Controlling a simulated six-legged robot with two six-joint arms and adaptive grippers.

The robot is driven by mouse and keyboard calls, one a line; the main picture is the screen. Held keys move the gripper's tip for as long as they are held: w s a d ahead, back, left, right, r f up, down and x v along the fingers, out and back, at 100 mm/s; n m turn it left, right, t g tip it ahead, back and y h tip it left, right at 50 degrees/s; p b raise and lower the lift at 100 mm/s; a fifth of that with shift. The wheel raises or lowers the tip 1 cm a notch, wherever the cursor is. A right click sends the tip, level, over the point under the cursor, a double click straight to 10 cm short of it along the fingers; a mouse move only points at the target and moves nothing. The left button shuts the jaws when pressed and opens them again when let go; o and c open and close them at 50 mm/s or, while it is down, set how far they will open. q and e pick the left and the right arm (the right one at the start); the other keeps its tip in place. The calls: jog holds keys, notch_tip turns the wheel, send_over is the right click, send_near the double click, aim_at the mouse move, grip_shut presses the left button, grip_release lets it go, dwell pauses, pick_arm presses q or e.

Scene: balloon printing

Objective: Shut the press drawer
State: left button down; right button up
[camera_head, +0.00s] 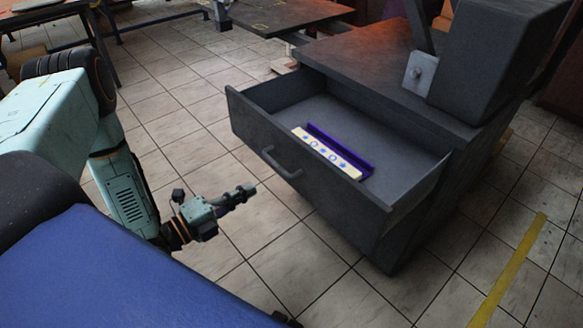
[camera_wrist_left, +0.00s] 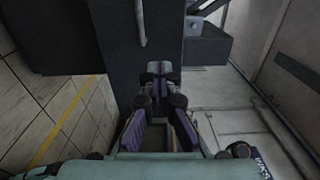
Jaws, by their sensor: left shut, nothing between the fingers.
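The press drawer (camera_head: 385,205) is pulled out of the dark grey cabinet below the press (camera_head: 495,65). Its front has a bar handle (camera_head: 281,163). My right gripper is not in view.
Dark tables (camera_head: 275,14) stand at the back. The tiled floor (camera_head: 300,270) in front of the cabinet is clear. A yellow floor line (camera_head: 510,270) runs at the right. My blue body fills the lower left.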

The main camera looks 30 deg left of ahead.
aim_at(301, 161)
pick_arm(q)
jog(key=b+x, duration=0.5)
jog(key=x, duration=0.7)
jog(key=shift+w+d+f, duration=0.1)
jog(key=shift+w+d, duration=0.3)
jog(key=shift+w, duration=0.2)
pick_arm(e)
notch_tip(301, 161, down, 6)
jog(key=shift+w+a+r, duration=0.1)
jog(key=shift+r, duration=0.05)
pick_arm(q)
jog(key=shift+w, duration=0.1)
